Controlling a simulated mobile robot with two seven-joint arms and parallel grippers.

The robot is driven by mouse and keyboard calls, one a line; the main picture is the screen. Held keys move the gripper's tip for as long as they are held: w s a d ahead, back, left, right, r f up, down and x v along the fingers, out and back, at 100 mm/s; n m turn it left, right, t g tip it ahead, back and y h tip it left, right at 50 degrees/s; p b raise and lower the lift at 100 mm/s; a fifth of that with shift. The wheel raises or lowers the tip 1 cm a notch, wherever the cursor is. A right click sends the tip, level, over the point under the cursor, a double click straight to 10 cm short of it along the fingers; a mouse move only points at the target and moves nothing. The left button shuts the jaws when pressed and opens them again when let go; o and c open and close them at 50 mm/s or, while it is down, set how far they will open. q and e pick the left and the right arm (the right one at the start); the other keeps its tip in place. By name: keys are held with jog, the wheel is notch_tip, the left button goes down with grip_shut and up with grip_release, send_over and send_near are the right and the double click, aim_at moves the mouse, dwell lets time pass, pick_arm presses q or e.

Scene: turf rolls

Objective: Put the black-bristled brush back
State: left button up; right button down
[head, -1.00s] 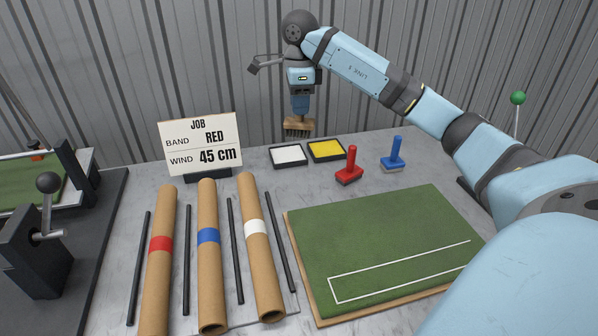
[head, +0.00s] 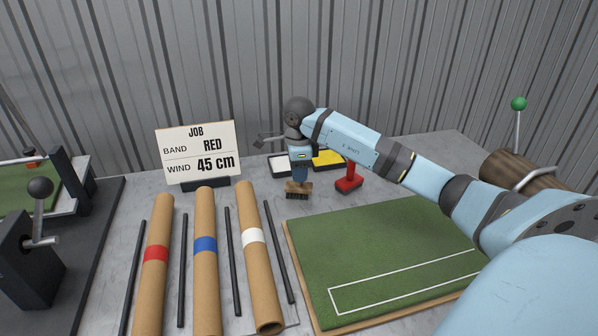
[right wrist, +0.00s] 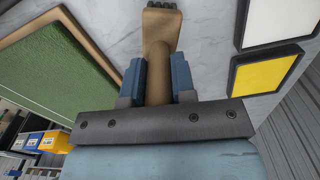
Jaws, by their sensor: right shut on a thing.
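My right gripper (head: 299,174) is shut on the handle of a wooden brush (head: 298,187) with dark bristles. The brush hangs head down, low near the table behind the cardboard tubes; I cannot tell whether it touches the table. In the right wrist view the blue fingers (right wrist: 158,80) close on both sides of the wooden handle, and the brush head (right wrist: 162,22) sticks out beyond them. My left gripper is not in view.
The white pad (head: 279,166) and yellow pad (head: 328,158) lie just behind the gripper. A red-handled tool (head: 349,179) stands to the right. The turf board (head: 385,240) lies in front right; the job sign (head: 198,152) stands left. A log (head: 515,172) lies at far right.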

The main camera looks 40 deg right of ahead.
jog(key=shift+f, duration=0.1)
jog(key=c, duration=0.9)
grip_release()
jog(key=shift+c, duration=0.2)
notch_tip(320, 180, up, 12)
jog(key=shift+r+p, duration=0.2)
jog(key=shift+p, duration=0.3)
